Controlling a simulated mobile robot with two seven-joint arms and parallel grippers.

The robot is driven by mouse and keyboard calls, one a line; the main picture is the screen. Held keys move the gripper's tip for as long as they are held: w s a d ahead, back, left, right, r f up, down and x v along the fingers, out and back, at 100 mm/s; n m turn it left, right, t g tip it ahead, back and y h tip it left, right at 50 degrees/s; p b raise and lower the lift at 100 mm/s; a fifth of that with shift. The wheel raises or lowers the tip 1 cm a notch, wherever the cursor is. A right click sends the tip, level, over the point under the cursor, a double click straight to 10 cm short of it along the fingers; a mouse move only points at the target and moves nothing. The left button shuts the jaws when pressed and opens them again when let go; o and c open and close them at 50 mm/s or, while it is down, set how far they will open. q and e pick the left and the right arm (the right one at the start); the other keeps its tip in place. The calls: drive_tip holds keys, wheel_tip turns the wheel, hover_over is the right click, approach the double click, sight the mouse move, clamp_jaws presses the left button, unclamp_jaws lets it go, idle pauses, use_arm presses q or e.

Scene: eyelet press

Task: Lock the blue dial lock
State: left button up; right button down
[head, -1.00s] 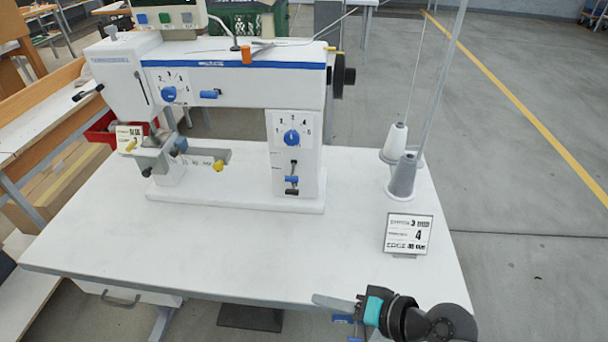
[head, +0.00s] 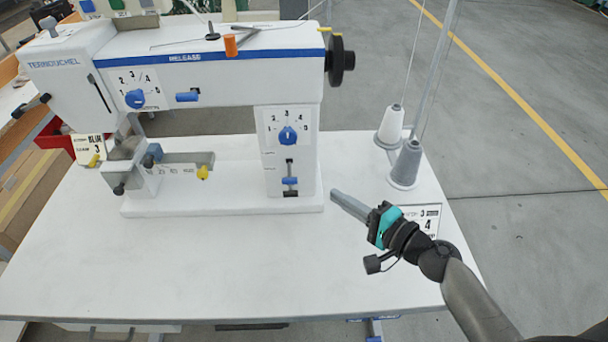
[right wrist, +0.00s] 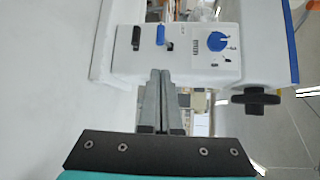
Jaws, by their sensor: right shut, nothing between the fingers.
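The white press has two blue dials. One dial (head: 134,98) is on the upper arm, with a blue lever (head: 187,97) beside it. The other dial (head: 288,136) is on the column, above a slot with a blue slider (head: 290,181) low in it. The right wrist view shows the column dial (right wrist: 217,41) and blue slider (right wrist: 160,35) beyond the fingers. I cannot tell which blue part is the dial lock. My right gripper (head: 334,193) is shut and empty, just right of the column and apart from it. My left gripper is out of view.
Thread cones (head: 406,164) stand on the white table (head: 230,265) to the right. A printed card (head: 427,216) is partly hidden behind my right gripper. A black handwheel (head: 341,60) sticks out at the arm's right end. The table front is clear.

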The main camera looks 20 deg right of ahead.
sight(290, 172)
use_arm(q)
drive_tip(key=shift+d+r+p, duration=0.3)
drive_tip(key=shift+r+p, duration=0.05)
use_arm(e)
drive_tip(key=x, duration=1)
use_arm(q)
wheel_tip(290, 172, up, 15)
drive_tip(key=p, duration=1.5)
use_arm(e)
wheel_tip(290, 172, up, 3)
drive_tip(key=m+g, duration=0.1)
drive_tip(key=g, duration=0.1)
drive_tip(key=m+g, duration=0.2)
drive_tip(key=g, duration=0.1)
drive_tip(key=shift+f+h, duration=0.2)
drive_tip(key=shift+h, duration=0.1)
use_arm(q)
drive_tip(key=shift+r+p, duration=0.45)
use_arm(e)
drive_tip(key=shift+w+r, duration=0.1)
drive_tip(key=shift+r, duration=0.15)
idle(1.8)
